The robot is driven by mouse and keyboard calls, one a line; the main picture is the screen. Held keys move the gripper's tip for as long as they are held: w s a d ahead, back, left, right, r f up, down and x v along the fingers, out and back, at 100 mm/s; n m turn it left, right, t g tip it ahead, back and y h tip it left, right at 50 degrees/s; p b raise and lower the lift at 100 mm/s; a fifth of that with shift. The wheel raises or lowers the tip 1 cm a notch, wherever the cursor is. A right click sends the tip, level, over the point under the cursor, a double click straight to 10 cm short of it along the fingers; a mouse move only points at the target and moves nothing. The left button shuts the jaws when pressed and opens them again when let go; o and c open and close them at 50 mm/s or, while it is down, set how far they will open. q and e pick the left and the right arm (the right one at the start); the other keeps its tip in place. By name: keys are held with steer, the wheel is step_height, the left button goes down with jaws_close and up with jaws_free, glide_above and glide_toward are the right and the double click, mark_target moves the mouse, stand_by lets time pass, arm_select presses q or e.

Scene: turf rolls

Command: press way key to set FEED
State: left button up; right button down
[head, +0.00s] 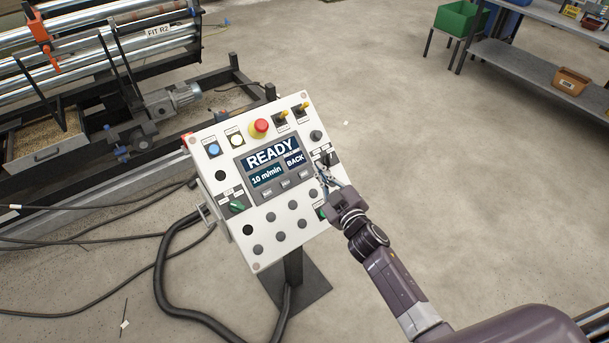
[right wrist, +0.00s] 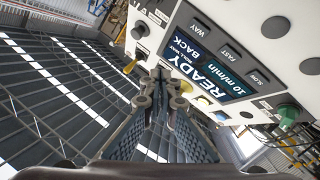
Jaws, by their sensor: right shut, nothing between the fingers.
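The control panel (head: 262,240) is a tilted white box on a post. Its display (head: 270,160) reads READY, 10 m/min and BACK. Below the display is a row of three grey keys; the WAY key (head: 303,175) is the rightmost, beside BACK. In the right wrist view the WAY key (right wrist: 199,27) is legible, with FAST (right wrist: 229,51) and SLOW (right wrist: 258,76) beside it. My right gripper (head: 321,172) is shut and empty at the panel's right side, just right of the WAY key. Its fingertips (right wrist: 160,85) appear apart from the key in the wrist view. My left gripper is out of view.
The panel also bears a red emergency button (head: 259,127), toggle switches (head: 281,117), a green rotary switch (head: 237,206) and several round dark buttons. A roller machine (head: 110,60) stands at upper left. Cables (head: 165,265) lie on the floor. The floor right of the panel is clear.

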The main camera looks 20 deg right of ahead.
mark_target(304, 174)
steer(key=w+f+b, duration=0.1)
steer(key=f+b, duration=0.1)
steer(key=w+a+f+b, duration=0.1)
steer(key=w+f+b, duration=0.3)
steer(key=b, duration=0.1)
steer(key=shift+a+f, duration=0.15)
steer(key=shift+a, duration=0.25)
stand_by(1.1)
steer(key=shift+w+a+f+b, duration=0.1)
steer(key=shift+w+f+b, duration=0.15)
steer(key=shift+f+b, duration=0.05)
steer(key=shift+w+a+f+b, duration=0.1)
steer(key=shift+w+f+b, duration=0.1)
steer(key=shift+f+b, duration=0.15)
stand_by(0.6)
steer(key=shift+r, duration=0.15)
steer(key=shift+s+d+r+p, duration=0.2)
steer(key=shift+s+r+p, duration=0.3)
steer(key=shift+p, duration=0.25)
